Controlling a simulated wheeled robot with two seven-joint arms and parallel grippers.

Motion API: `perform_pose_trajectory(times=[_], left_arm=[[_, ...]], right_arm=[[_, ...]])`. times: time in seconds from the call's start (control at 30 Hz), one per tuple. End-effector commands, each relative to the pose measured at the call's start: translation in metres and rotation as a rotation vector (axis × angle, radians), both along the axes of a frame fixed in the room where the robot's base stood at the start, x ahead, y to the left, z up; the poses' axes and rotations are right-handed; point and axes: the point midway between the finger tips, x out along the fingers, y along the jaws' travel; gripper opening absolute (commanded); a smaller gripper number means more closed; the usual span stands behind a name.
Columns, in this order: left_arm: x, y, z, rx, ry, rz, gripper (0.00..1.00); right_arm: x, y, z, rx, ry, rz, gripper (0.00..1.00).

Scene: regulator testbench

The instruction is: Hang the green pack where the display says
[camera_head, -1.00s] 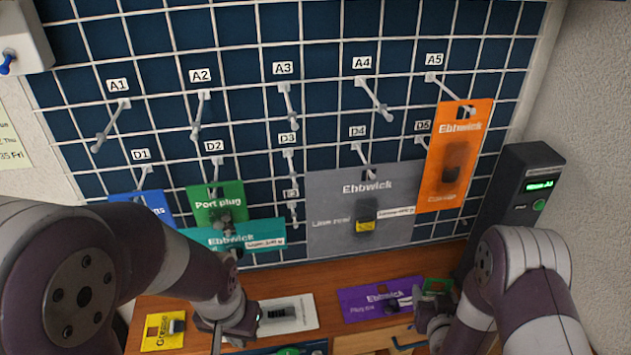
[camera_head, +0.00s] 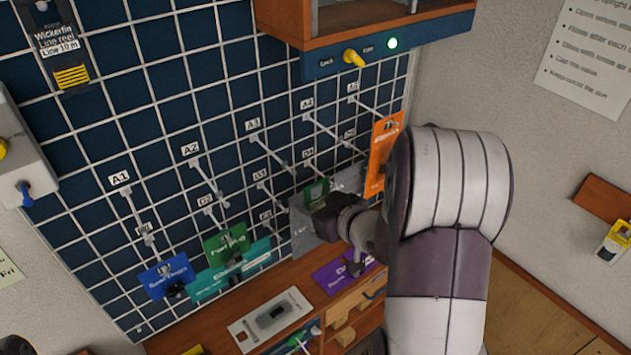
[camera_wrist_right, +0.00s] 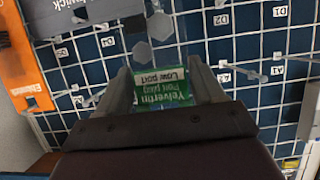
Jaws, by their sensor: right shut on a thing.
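A green pack (camera_head: 316,190) is held by my right gripper (camera_head: 328,208) in front of the pegboard, over the grey pack's area. In the right wrist view the green pack (camera_wrist_right: 161,88) sits between the two fingers, with a pale label and a clear top part with a hole. My right gripper (camera_wrist_right: 163,92) is shut on it. Pegs A1 to A5 run along the upper row; the A4 peg (camera_head: 325,128) and A3 peg (camera_head: 268,150) stick out empty. The display is not visible now, hidden or out of frame.
Another green pack (camera_head: 227,246) hangs among the lower pegs, beside a blue pack (camera_head: 165,277) and a teal pack (camera_head: 212,284). An orange pack (camera_head: 379,160) hangs on A5. A grey pack (camera_head: 300,232) hangs lower. A wooden cabinet (camera_head: 420,28) overhangs the upper right.

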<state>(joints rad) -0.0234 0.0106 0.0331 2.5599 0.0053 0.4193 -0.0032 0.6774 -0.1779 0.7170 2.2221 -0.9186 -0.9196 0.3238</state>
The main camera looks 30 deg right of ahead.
Motion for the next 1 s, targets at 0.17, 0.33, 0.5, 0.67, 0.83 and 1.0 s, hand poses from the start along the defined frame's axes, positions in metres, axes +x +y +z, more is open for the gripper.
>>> perform_pose_trajectory(times=[0.17,0.33,0.5,0.67,0.83,1.0], left_arm=[[0.0,0.0,-0.005,0.0,0.001,0.0,0.0],[0.0,0.0,-0.011,0.0,0.001,0.0,0.0],[0.0,0.0,-0.015,0.0,0.001,0.0,0.0],[0.0,0.0,-0.019,0.0,0.001,0.0,0.0],[0.0,0.0,-0.023,0.0,0.001,0.0,0.0],[0.0,0.0,-0.027,0.0,0.001,0.0,0.0]], right_arm=[[0.007,0.0,-0.002,-0.002,0.0,0.003,0.32],[0.021,0.002,-0.004,-0.001,-0.001,0.004,0.32],[0.035,0.002,-0.005,-0.001,-0.001,0.004,0.32],[0.048,0.004,-0.006,0.0,-0.001,0.003,0.32],[0.062,0.005,-0.007,-0.001,-0.002,0.004,0.32],[0.076,0.006,-0.008,0.0,-0.002,0.003,0.32]])
